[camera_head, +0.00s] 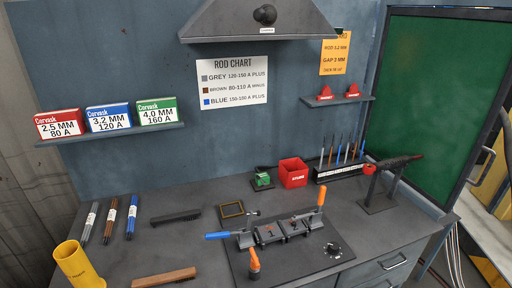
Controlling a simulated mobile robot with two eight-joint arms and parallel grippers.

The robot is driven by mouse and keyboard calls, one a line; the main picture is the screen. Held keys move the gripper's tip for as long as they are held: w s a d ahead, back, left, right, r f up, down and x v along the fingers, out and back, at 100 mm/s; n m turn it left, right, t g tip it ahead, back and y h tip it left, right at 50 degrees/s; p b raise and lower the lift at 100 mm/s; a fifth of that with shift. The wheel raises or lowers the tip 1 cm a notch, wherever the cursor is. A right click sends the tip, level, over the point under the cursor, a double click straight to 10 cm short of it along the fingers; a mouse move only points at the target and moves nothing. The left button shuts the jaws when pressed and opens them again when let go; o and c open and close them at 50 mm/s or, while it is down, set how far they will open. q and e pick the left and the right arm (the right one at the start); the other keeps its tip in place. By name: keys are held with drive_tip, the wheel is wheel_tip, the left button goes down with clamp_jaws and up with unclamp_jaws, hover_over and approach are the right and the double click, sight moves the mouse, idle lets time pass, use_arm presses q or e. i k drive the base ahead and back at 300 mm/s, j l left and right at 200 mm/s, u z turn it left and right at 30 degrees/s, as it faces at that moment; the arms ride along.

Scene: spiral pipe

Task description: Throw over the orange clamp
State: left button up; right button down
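A dark metal clamping fixture (285,232) sits on a black plate on the workbench. An orange handle (321,195) stands nearly upright at its back right end. A second orange handle (254,261) stands upright at the front left of the fixture, slightly tilted. A blue handle (217,236) lies nearly flat, pointing left. The frame does not show which orange handle is the orange clamp. Neither of my grippers is in view.
A black dial (333,249) is on the plate's right. A red box (293,172), a rod rack (340,170) and a stand holding a torch-like tool (380,190) are behind.

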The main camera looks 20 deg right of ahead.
sight(322, 192)
drive_tip(key=l+u, duration=0.1)
drive_tip(key=l, duration=0.55)
drive_tip(key=l+u, duration=0.15)
drive_tip(key=l, duration=0.45)
drive_tip(key=k+l+u, duration=0.1)
drive_tip(key=l, duration=0.55)
drive_tip(key=l+u, duration=0.1)
drive_tip(key=l, duration=0.55)
drive_tip(key=k+l+u, duration=0.1)
drive_tip(key=l, duration=0.5)
drive_tip(key=k, duration=0.05)
